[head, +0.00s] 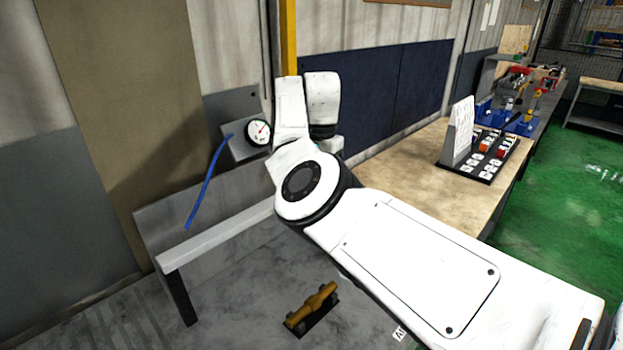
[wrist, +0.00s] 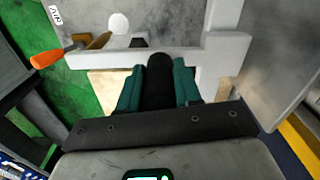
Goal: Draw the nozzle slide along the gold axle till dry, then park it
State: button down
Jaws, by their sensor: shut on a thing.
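In the wrist view my gripper (wrist: 160,75) has teal fingers closed on a black rounded piece (wrist: 160,88), which I take to be the nozzle slide's grip. A light grey bar (wrist: 130,58) runs behind the fingertips, and I cannot tell whether it touches the piece. The gold axle (head: 318,300) lies over a dark base on the grey surface at the bottom of the head view. It also shows at the wrist view's upper left (wrist: 98,41), partly covered, beside a white round shape (wrist: 119,23). In the head view my arm hides the gripper and held piece.
A light rail (head: 215,236) and a blue hose (head: 207,180) are left of my arm, below a round gauge (head: 257,132). The wooden bench (head: 405,180) carries a black tray (head: 490,160) and a white sheet stand. An orange handle (wrist: 47,60) shows in the wrist view.

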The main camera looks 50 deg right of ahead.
jog(key=shift+d, duration=0.1)
jog(key=c, duration=0.8)
grip_release()
jog(key=shift+r, duration=0.1)
notch_tip(320, 180, up, 11)
jog(key=shift+f+b, duration=0.2)
jog(key=shift+b, duration=1.05)
